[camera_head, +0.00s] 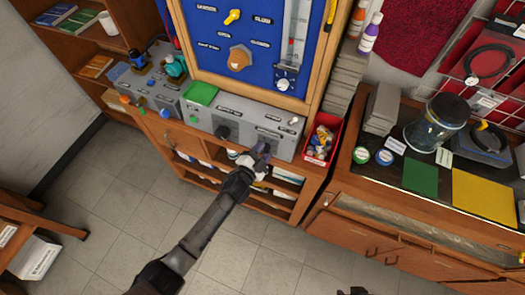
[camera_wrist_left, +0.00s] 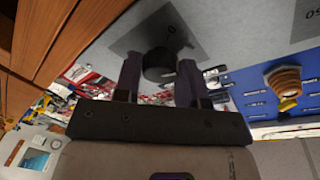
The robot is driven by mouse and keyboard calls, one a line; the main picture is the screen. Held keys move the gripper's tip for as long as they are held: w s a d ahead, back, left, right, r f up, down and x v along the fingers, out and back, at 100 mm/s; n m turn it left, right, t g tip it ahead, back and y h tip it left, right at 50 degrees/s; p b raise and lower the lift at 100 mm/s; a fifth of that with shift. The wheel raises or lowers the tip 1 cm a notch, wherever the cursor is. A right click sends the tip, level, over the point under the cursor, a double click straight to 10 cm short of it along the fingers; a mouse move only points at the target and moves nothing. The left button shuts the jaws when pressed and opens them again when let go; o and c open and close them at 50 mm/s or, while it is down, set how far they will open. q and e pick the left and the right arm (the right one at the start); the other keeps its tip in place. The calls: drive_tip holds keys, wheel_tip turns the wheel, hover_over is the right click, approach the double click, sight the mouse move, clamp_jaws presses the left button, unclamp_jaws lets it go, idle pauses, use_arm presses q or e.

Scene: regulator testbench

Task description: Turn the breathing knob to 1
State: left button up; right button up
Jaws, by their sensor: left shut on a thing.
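The grey test box (camera_head: 232,117) has two dark knobs on its front. My left gripper (camera_head: 259,156) is at the right one, and its fingers partly hide that knob in the head view. In the left wrist view, the round black knob (camera_wrist_left: 158,66) sits between the two fingers of my left gripper (camera_wrist_left: 158,76), which is shut on it. A dark grey label with a 0 (camera_wrist_left: 165,32) lies beside the knob. The knob's exact setting cannot be read. The other dark knob (camera_head: 223,132) is free, left of the gripper. A small dark shape at the head view's bottom edge may be my right gripper.
A red bin (camera_head: 322,138) of small parts stands close to the right of the box. A blue panel (camera_head: 252,50) with a wooden frame rises behind it. A green piece (camera_head: 201,93) lies on the box's left. Open floor (camera_head: 130,200) lies in front of the bench.

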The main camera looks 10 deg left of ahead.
use_arm(q)
drive_tip(key=o, duration=0.9)
drive_tip(key=b+v, duration=0.1)
drive_tip(key=v, duration=1.3)
drive_tip(key=shift+w, duration=0.1)
